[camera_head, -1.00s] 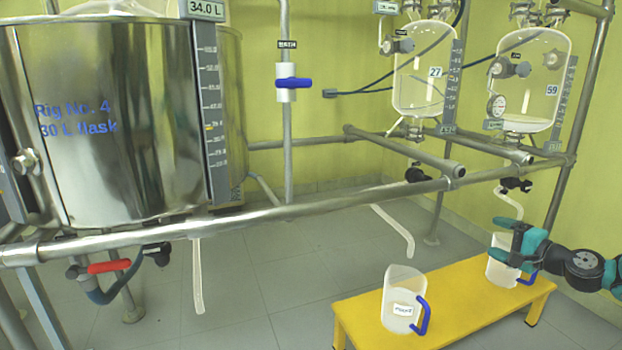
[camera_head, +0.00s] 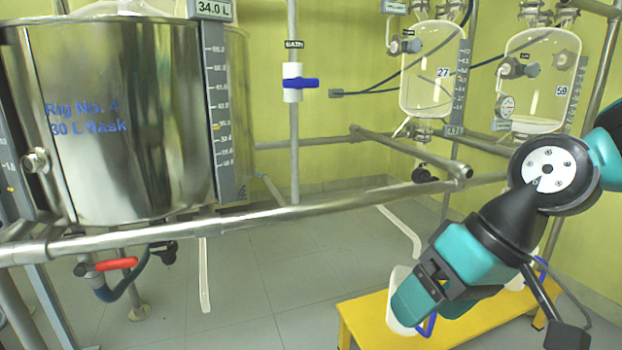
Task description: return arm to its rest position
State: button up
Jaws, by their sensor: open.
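My arm comes in from the right edge, and my teal and black gripper (camera_head: 430,298) points down and left in front of the yellow bench. It is open, and no object shows between its fingers. It hides most of the left jug (camera_head: 398,318), a whitish jug with a blue handle on the bench. The right jug (camera_head: 517,283) is mostly hidden behind my arm, with part of its blue handle showing.
A steel rail (camera_head: 290,213) crosses the view behind my gripper. A large steel flask (camera_head: 110,170) stands at left, with a red-handled valve (camera_head: 115,264) below. Glass reactors (camera_head: 427,85) hang at upper right. The yellow bench (camera_head: 362,325) stands low; floor left of it is clear.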

jog(key=s+d+n+g+h+p, duration=0.1)
jog(key=s+n+h, duration=0.1)
jog(key=s, duration=0.7)
notch_tip(320, 180, up, 31)
jog(key=p, duration=3.1)
jog(key=shift+w+r, duration=0.2)
jog(key=shift+w, duration=0.1)
